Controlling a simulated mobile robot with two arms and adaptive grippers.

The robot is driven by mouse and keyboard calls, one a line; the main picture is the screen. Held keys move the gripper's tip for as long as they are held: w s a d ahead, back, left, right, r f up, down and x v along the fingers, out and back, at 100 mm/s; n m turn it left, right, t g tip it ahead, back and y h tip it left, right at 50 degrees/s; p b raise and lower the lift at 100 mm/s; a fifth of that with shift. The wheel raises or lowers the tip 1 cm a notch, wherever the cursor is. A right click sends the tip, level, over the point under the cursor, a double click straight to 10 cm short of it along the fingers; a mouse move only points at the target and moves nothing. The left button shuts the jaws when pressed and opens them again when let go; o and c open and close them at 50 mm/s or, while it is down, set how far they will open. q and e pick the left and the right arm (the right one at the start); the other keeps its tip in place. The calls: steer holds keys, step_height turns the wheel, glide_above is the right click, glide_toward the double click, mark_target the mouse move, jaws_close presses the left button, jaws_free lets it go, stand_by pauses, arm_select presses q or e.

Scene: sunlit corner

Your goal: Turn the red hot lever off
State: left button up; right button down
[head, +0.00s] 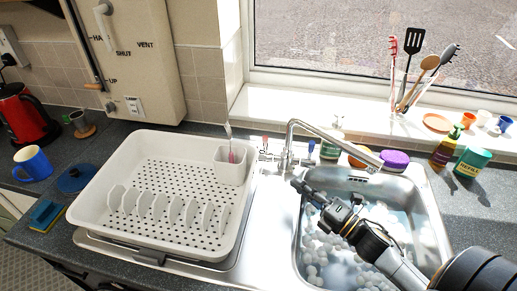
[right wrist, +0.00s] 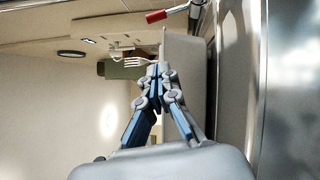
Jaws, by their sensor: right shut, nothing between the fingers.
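The red hot lever (head: 265,140) sits at the left of the chrome tap (head: 289,148) behind the sink. In the right wrist view the red lever tip (right wrist: 156,16) shows at the top, on a metal stem. My right gripper (head: 297,184) reaches in from the lower right over the sink's left edge. Its fingers (right wrist: 158,70) are closed together and empty. They are in front of the tap and apart from the red lever. My left gripper is not in view.
A white dish rack (head: 150,225) with a cutlery cup (head: 231,165) stands left of the tap. The tap's spout extends right over the sink (head: 425,205), which holds foamy water. A purple-lidded tub (head: 394,160) and bottles line the back.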

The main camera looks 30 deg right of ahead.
mark_target(267, 142)
steer(key=shift+w+a+r, duration=0.15)
steer(key=shift+w+r, duration=0.1)
steer(key=shift+w, duration=0.1)
steer(key=d+p+x, duration=0.1)
steer(key=p+x, duration=0.1)
steer(key=x, duration=0.4)
steer(key=w+d+p+x, duration=0.1)
steer(key=p+x, duration=0.1)
steer(key=x, duration=0.3)
steer(key=shift+w+d+r+p, duration=0.2)
steer(key=shift+w+p, duration=0.15)
steer(key=shift+p, duration=0.05)
steer(key=shift+w+d+r+b, duration=0.15)
steer(key=shift+w+d+b, duration=0.2)
steer(key=shift+w+b, duration=0.15)
steer(key=shift+r, duration=0.2)
steer(key=shift+f, duration=0.1)
